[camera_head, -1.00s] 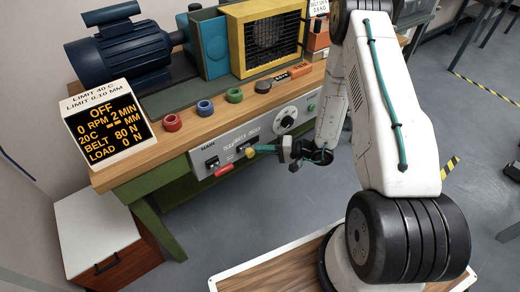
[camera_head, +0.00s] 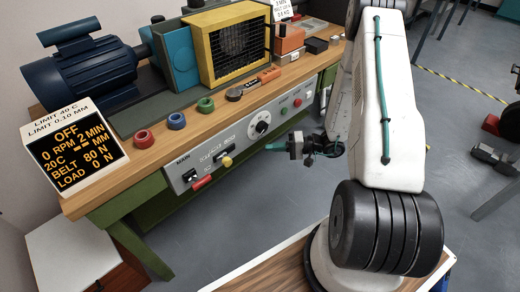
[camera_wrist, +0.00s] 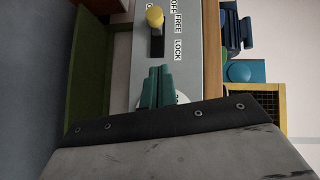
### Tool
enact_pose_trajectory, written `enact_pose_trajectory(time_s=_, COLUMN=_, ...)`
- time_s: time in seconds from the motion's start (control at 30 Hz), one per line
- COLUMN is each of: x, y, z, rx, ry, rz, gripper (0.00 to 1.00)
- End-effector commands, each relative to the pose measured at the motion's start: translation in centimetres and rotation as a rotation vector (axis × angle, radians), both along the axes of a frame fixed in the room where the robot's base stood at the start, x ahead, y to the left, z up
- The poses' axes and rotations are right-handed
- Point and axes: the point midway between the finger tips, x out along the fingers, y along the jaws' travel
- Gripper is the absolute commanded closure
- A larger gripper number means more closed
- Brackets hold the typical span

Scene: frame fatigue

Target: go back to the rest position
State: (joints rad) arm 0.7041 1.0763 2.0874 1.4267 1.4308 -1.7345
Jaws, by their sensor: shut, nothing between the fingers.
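My gripper (camera_head: 272,147) is in front of the bench's control panel (camera_head: 215,160), apart from it, with its green fingers pointing left. In the wrist view the green fingers (camera_wrist: 157,87) are together and nothing is between them. A yellow-knobbed lever (camera_wrist: 155,17) stands ahead of the fingertips, by the labels FREE and LOCK; it also shows in the head view (camera_head: 227,162). A red-handled lever (camera_head: 202,182) is left of it on the panel.
The wooden bench top (camera_head: 100,197) carries a blue motor (camera_head: 82,70), a yellow guarded unit (camera_head: 234,45), coloured rings and a display (camera_head: 75,150) reading OFF. A white-topped cabinet (camera_head: 70,255) stands at lower left. Grey floor (camera_head: 240,225) is open between bench and my base.

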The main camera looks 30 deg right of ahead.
Motion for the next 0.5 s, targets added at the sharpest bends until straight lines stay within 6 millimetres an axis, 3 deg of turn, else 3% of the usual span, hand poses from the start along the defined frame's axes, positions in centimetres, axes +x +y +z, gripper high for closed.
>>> enact_pose_trajectory(time_s=0.5, x=-0.41, y=-0.57, z=0.11, rx=0.000, ry=0.000, rz=0.002, gripper=1.00)
